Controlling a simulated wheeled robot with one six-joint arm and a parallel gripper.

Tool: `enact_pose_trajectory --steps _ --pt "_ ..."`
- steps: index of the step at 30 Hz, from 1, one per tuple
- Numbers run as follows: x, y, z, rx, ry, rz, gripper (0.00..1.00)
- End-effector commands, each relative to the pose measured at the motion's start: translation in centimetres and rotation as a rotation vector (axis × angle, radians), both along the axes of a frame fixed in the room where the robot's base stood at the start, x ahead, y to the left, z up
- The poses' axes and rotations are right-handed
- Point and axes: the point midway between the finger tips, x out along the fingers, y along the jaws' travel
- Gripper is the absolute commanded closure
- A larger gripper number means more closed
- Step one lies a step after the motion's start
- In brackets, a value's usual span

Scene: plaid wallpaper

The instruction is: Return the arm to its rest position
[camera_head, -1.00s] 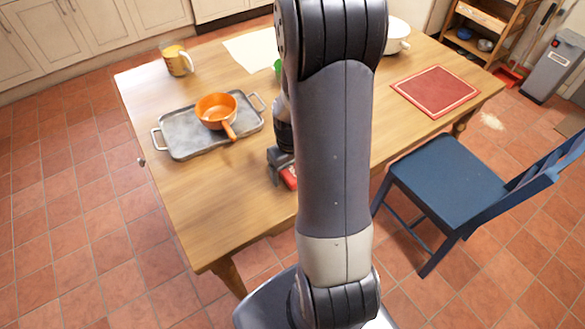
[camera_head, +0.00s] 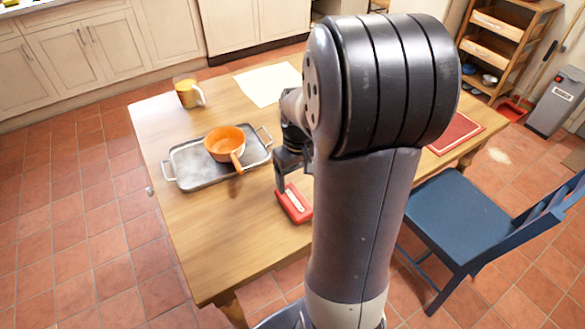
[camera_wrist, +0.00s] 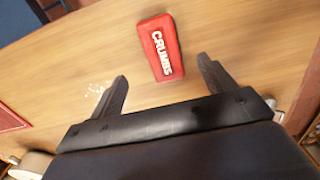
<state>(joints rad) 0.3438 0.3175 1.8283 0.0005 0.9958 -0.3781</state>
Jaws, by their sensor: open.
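My gripper (camera_wrist: 162,90) is open and empty in the wrist view, its two dark fingers spread apart above the wooden table. A red box marked "CRUMBS" (camera_wrist: 160,47) lies on the table beyond the fingertips, apart from them. In the head view my gripper (camera_head: 283,187) hangs near the same red box (camera_head: 294,204), close to the table's front part. My arm's large dark links cover the middle and right of the head view and hide part of the table.
A grey metal tray (camera_head: 190,172) holds an orange pan (camera_head: 226,142). A mug (camera_head: 188,93) and a white sheet (camera_head: 268,84) lie farther back. A red mat (camera_head: 455,133) is at the right. A blue chair (camera_head: 462,222) stands right. White crumbs (camera_wrist: 97,88) lie on the table.

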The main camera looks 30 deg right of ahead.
Motion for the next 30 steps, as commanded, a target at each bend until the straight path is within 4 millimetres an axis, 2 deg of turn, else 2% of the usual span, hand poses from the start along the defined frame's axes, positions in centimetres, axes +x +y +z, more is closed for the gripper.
enact_pose_trajectory --steps 5,19,25,30 --pt "-0.1 0.0 -1.2 0.001 0.003 0.0 0.22" --pt "-0.1 0.0 -9.6 0.002 0.005 0.0 0.22" --pt "0.0 0.0 -11.6 0.001 0.002 0.0 0.22" --pt "0.0 0.0 -12.2 0.0 0.0 0.0 0.22"
